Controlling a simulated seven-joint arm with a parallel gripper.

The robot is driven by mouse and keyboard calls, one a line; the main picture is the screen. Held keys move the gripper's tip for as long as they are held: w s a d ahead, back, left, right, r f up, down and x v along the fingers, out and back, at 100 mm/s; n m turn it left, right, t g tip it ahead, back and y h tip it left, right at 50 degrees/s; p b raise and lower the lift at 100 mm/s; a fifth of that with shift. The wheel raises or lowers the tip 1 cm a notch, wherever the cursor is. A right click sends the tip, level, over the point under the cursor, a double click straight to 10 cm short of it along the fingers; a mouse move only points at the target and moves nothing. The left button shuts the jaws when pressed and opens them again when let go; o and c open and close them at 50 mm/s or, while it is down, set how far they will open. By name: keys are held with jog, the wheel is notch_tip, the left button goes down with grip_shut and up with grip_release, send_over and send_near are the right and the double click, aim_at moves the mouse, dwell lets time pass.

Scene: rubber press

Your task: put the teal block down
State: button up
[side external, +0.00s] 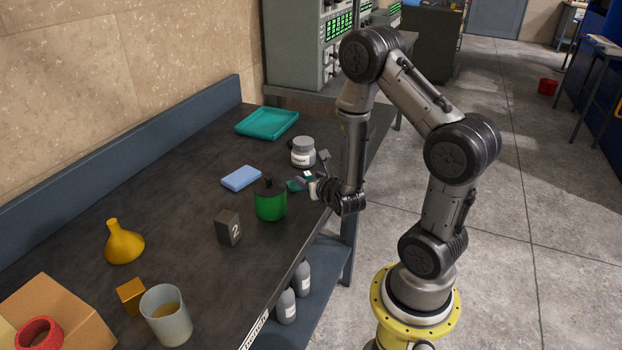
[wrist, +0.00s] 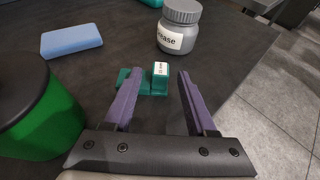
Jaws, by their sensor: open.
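A teal block (wrist: 159,85) with a white labelled top stands on the dark bench in the wrist view. A lower teal piece (wrist: 124,76) shows at its left, partly behind my left finger. I cannot tell whether the two are one object. My gripper (wrist: 161,76) has its purple fingers spread, with the block between or just beyond their tips. In the side external view my gripper (side external: 308,180) is low over the bench near its right edge, and teal (side external: 294,186) shows at the fingers.
A green pot (side external: 270,203) with a dark lid stands close by my gripper. A grey labelled jar (side external: 303,152) is behind. A blue sponge-like block (side external: 241,178) and teal tray (side external: 267,123) lie farther left and back. A dark block marked 2 (side external: 229,228) stands in front.

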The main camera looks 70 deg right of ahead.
jog(key=shift+r, duration=0.15)
jog(key=shift+s+a+r, duration=0.15)
jog(key=shift+a+r, duration=0.05)
jog(key=shift+a, duration=0.05)
jog(key=v, duration=1.1)
jog(key=s+d+r+m+g+h, duration=0.25)
jog(key=s+r+m+g, duration=0.55)
jog(key=m, duration=0.8)
jog(key=a+r+m+t+y, duration=0.4)
jog(key=a+m+y, duration=0.7)
jog(key=a, duration=0.5)
jog(key=shift+a+r+y, duration=0.15)
jog(key=shift+a+y, duration=0.2)
jog(key=shift+y, duration=0.1)
jog(key=shift+w, duration=0.1)
